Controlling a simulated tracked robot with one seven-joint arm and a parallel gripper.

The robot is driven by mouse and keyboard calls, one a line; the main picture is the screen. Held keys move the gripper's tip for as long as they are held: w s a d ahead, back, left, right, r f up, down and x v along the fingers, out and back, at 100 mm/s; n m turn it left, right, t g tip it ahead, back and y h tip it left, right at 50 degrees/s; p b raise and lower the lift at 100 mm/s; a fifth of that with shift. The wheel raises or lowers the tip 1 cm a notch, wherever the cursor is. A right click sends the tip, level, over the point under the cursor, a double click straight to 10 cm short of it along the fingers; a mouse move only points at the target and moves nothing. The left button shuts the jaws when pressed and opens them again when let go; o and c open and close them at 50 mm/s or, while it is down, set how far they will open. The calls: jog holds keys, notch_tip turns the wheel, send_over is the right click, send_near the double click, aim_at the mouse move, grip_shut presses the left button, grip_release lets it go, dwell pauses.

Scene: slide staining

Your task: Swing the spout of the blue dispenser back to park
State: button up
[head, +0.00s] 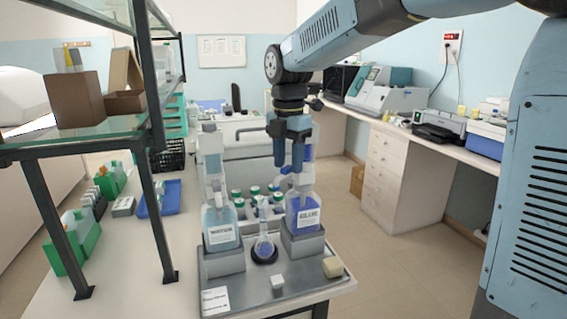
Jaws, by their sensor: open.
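The blue dispenser (304,214) is a bottle of blue liquid with a blue-lettered label. It stands on a grey block at the right of the grey tray (240,296). My gripper (289,168) points down just above the bottle's top, fingers apart. Its dispenser head is largely hidden behind the fingers. A small pale part, perhaps the spout (286,182), shows at the fingertips toward the left. I cannot tell whether the fingers touch it.
A second dispenser (221,222) with pale liquid stands on a block to the left. A small flask (263,246) sits between them. Several green-capped bottles (254,191) stand behind. A glass shelf (90,135) on dark posts rises at left.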

aim_at(288, 166)
notch_tip(288, 166, up, 13)
dwell(0.4)
jog(key=shift+f, duration=0.1)
jog(key=shift+c, duration=0.2)
